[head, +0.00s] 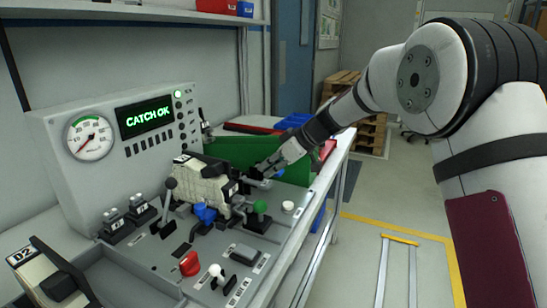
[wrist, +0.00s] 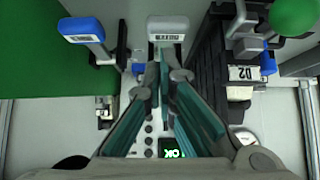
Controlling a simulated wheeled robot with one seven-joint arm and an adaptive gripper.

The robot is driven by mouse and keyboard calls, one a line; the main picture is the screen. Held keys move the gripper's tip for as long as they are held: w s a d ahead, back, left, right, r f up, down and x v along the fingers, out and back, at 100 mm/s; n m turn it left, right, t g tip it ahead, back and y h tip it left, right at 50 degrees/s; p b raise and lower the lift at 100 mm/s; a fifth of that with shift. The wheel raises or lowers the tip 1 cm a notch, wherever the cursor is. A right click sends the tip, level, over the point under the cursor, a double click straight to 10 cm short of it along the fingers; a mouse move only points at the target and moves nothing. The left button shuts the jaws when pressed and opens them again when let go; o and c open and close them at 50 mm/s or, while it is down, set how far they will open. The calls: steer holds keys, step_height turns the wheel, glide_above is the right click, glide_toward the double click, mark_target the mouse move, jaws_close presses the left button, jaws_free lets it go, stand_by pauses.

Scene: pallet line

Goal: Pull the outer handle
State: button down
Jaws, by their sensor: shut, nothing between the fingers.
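My gripper (head: 259,171) is at the far right part of the grey console, just right of a cream-and-black clamped unit. In the wrist view my gripper (wrist: 163,72) has its fingers brought together with nothing between them. A grey handle with a small label plate (wrist: 167,27) lies just beyond the fingertips; I cannot tell whether they touch it. A blue-capped handle (wrist: 82,29) stands to its left, apart from the fingers. I cannot tell for sure which of these is the outer handle. In the head view my gripper largely hides this spot.
The console (head: 130,120) has a gauge and a green display reading "CATCH OK". A red knob (head: 190,263) is nearer. A green panel (head: 230,152) stands behind.

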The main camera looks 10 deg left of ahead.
steer(key=shift+f, duration=0.55)
steer(key=shift+f+b, duration=0.15)
steer(key=shift+b, duration=0.35)
